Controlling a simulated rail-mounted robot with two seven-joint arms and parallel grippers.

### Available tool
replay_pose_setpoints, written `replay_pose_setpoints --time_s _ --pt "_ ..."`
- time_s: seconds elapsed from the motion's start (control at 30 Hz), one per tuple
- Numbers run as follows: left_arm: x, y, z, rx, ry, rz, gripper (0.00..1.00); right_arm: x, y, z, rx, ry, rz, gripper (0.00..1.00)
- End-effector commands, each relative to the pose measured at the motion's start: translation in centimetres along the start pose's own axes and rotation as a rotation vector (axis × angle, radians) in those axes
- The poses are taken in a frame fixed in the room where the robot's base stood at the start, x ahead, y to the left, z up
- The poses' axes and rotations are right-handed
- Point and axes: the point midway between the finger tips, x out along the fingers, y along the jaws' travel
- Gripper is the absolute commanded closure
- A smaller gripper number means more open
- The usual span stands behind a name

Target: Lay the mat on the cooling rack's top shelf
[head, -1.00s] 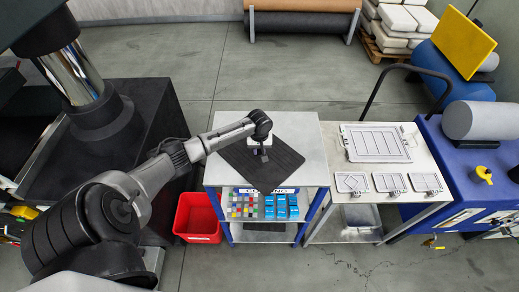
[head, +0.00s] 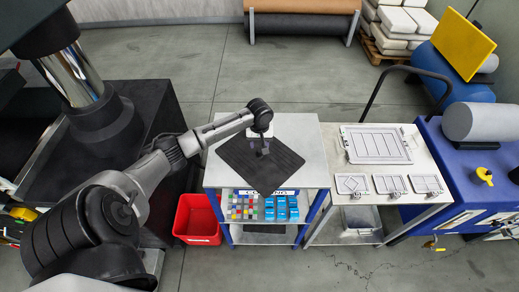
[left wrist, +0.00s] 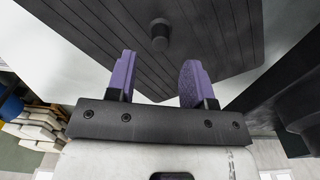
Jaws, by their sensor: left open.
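The dark ribbed mat (head: 285,162) lies on the grey top shelf (head: 300,130) of the cooling rack, turned at an angle to its edges. One corner reaches the shelf's front edge. In the left wrist view the mat (left wrist: 215,35) fills the upper part, and a small dark knob (left wrist: 160,38) stands on it. My left gripper (head: 263,150) is over the middle of the mat. Its purple fingers (left wrist: 156,70) are apart and hold nothing; the knob shows beyond the gap between their tips. My right gripper is not in view.
Below the top shelf, the rack holds coloured blocks (head: 243,207) and blue boxes (head: 281,208). A red bin (head: 197,220) stands on the floor at left. A light table (head: 420,160) with a framed panel (head: 377,144) and small plates stands close at right.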

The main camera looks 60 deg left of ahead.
Motion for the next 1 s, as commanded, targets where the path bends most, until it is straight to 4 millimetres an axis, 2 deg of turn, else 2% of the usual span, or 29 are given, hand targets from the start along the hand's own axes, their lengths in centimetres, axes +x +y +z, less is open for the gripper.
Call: replay_pose_setpoints --time_s 0.2,0.4,0.47,0.57,0.67,0.77,0.8,0.9,1.0 --pt "-3.7 0.0 0.0 0.001 0.001 0.001 0.52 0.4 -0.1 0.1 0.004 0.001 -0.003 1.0" --pt "-5.8 0.0 0.0 0.002 0.001 0.0 0.52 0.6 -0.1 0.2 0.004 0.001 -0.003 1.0" --pt "-6.0 0.1 0.3 0.011 -0.001 -0.001 0.52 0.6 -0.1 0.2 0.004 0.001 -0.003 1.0" --pt "-4.5 0.6 2.4 0.087 0.0 -0.008 0.52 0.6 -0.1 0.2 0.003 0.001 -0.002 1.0" --pt "-0.9 1.2 7.3 0.266 0.007 -0.015 0.52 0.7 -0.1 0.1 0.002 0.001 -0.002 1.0" --pt "3.0 1.5 14.8 0.516 0.024 0.002 0.52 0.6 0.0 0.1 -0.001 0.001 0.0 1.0" --pt "4.2 1.4 18.1 0.617 0.034 0.018 0.52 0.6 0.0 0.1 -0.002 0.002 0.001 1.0" --pt "5.5 0.6 25.5 0.831 0.071 0.067 0.52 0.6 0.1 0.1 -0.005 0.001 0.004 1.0" --pt "5.1 -0.6 31.4 0.988 0.123 0.117 0.52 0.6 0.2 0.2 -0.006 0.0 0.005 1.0"
